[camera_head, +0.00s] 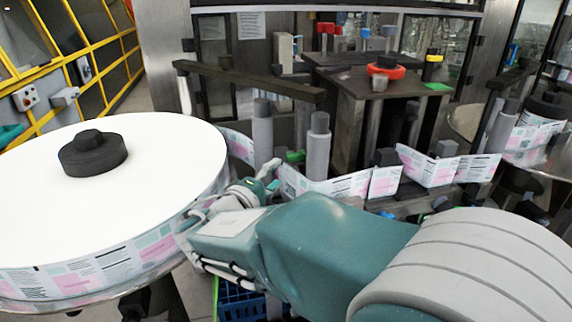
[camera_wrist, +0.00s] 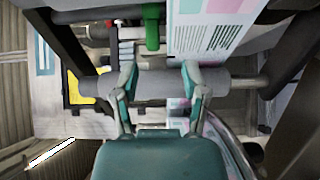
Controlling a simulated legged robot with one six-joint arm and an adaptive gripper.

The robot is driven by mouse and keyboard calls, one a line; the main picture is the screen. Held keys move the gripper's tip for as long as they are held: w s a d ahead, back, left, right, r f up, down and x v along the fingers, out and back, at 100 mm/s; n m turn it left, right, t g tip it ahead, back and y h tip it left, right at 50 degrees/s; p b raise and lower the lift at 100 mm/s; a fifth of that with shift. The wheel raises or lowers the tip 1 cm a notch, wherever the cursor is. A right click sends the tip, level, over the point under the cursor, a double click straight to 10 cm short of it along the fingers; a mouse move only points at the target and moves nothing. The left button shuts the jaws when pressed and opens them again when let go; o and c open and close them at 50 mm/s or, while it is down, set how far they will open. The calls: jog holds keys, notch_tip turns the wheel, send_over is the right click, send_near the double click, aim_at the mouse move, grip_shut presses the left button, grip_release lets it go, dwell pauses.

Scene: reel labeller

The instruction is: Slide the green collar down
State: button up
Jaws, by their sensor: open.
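A small green part, which looks like the green collar (camera_head: 295,157), shows between two grey upright rollers in the head view, just beyond my gripper (camera_head: 270,174). In the wrist view the green collar (camera_wrist: 152,30) is a narrow green piece at top centre, beyond a grey roller (camera_wrist: 235,85) that crosses the picture. My gripper (camera_wrist: 158,78) is open and empty, its two fingers apart in front of the roller. The green collar is outside the fingers. Its lower end and what it sits on are partly hidden.
A large white label reel (camera_head: 150,165) with a black hub fills the left. A printed label web (camera_head: 340,186) runs past the rollers (camera_head: 318,145) close to my gripper. A dark bar (camera_head: 250,80) spans above the rollers. A blue crate (camera_head: 240,302) is below.

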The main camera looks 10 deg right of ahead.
jog(key=v, duration=0.5)
jog(key=s+d+f+m+g+y, duration=0.2)
jog(key=s+d+f+g, duration=0.15)
jog(key=s+d, duration=0.2)
jog(key=s+d+f+m+g+y, duration=0.2)
jog(key=s+d+f+g, duration=0.1)
jog(key=s+d+g, duration=0.25)
jog(key=s+a+f+m+t+y, duration=0.1)
jog(key=s+a+f+m+y, duration=0.1)
jog(key=s+m+y, duration=0.3)
jog(key=s+y, duration=0.3)
jog(key=shift+s+a+t+y, duration=0.25)
jog(key=shift+a+t+y, duration=0.15)
jog(key=shift+f, duration=0.1)
